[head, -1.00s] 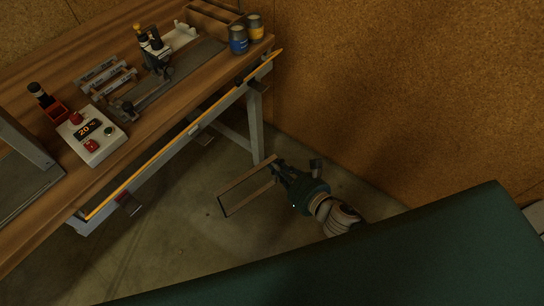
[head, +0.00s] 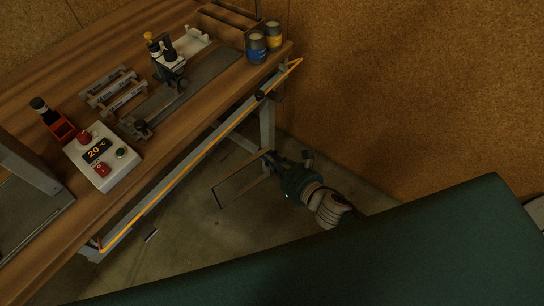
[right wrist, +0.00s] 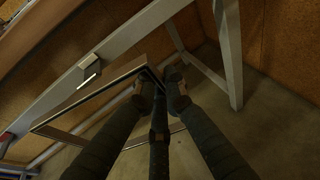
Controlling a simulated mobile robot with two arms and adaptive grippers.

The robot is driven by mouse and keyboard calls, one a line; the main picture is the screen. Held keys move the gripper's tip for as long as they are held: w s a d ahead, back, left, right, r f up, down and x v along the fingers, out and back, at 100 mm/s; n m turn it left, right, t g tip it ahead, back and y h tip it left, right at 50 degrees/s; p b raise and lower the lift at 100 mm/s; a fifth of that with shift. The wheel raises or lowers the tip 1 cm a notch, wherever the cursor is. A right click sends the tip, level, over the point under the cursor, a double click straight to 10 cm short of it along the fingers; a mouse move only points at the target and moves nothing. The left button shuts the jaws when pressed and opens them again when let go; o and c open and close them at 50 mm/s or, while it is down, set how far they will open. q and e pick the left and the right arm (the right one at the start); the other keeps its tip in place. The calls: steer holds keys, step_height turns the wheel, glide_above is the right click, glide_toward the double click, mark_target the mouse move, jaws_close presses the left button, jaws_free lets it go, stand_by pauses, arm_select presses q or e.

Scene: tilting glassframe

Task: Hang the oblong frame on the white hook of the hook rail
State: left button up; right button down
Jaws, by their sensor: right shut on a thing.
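The oblong frame (head: 238,171) is a thin, dark-edged open rectangle, held tilted below the bench's front edge. My right gripper (head: 271,161) is shut on one end of it. In the right wrist view the fingertips (right wrist: 162,86) close at the corner of the frame (right wrist: 92,100), which extends left. A grey rail (right wrist: 130,42) runs along the bench front; a pale hook-like piece (right wrist: 90,70) hangs from it, above and apart from the frame. I cannot tell surely whether this is the white hook. My left gripper is not in view.
The wooden bench (head: 120,45) holds a control box (head: 100,155), a red bin (head: 60,127), a clamp fixture and two cans (head: 257,47). An orange strip (head: 200,149) runs along its front edge. A grey bench leg (right wrist: 228,50) stands right of the gripper. A dark green surface (head: 400,250) fills the foreground.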

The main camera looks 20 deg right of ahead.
steer(key=shift+w+a, duration=0.6)
steer(key=shift+w, duration=0.25)
steer(key=shift+w+a+f, duration=0.1)
steer(key=shift+w+a, duration=0.05)
steer(key=shift+w, duration=0.1)
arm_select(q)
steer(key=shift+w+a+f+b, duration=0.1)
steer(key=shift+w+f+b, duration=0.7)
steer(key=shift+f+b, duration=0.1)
arm_select(e)
steer(key=w+a+f, duration=0.1)
steer(key=w+a, duration=0.2)
steer(key=w, duration=0.1)
steer(key=shift+w+a+f, duration=0.15)
steer(key=shift+w+a, duration=0.1)
steer(key=shift+w, duration=0.15)
